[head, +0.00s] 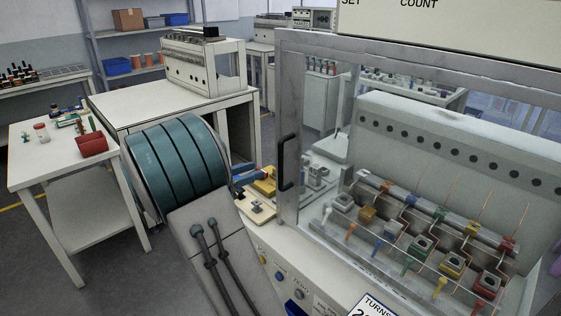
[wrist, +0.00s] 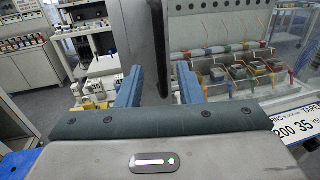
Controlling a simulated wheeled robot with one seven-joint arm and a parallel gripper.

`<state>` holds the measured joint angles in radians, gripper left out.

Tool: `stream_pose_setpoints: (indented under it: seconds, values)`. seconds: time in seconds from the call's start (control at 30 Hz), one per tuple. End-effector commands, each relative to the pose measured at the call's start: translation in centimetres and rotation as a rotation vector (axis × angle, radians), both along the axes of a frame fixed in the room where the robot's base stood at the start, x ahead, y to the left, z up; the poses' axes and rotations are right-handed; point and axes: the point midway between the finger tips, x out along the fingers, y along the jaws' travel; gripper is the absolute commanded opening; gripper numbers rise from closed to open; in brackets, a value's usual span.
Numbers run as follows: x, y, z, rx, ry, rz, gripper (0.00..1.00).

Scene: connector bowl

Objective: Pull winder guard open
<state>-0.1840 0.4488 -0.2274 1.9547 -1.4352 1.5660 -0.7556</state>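The winder guard (head: 293,120) is a clear panel in a grey metal frame. It stands across the front of the winding machine and looks closed. Its black vertical handle (head: 287,162) is on the left upright. In the wrist view the handle (wrist: 158,45) hangs between the two blue fingers of my gripper (wrist: 159,86), which are spread apart with gaps on both sides. I cannot tell how deep the handle sits between them. In the head view my arm hides most of the gripper; a blue finger shows just left of the handle.
Behind the guard are several coloured winding stations (head: 420,240) with copper wires. Buttons (head: 280,275) and a label card (head: 372,306) are on the machine front. A white side table (head: 30,175) with a red bin (head: 92,145) stands left. Grey floor shows between the tables.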

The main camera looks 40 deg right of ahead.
Motion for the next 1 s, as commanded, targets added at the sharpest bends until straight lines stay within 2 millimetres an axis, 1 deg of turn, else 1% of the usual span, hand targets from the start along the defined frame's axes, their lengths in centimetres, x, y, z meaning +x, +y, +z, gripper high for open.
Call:
stream_pose_setpoints:
  seconds: [0.03,0.2,0.4,0.5,0.6,0.87,0.9,0.97,1.0]
  values:
    - [-0.3,-1.3,0.2,-0.001,0.001,-0.005,0.33]
    - [-0.7,-4.9,0.1,0.001,0.002,-0.005,0.33]
    - [-1.1,-8.1,0.1,0.001,0.0,-0.003,0.33]
    - [-1.1,-9.0,0.0,0.001,0.0,-0.002,0.33]
    - [-1.2,-9.4,0.0,0.002,0.0,0.0,0.33]
    - [-1.2,-9.6,0.0,0.002,0.0,0.0,0.33]
    - [-1.2,-9.6,0.0,0.002,0.0,0.0,0.3]
    - [-1.2,-9.6,0.0,0.002,-0.001,0.0,0.14]
    - [-1.2,-9.6,0.0,0.002,-0.001,0.0,0.03]
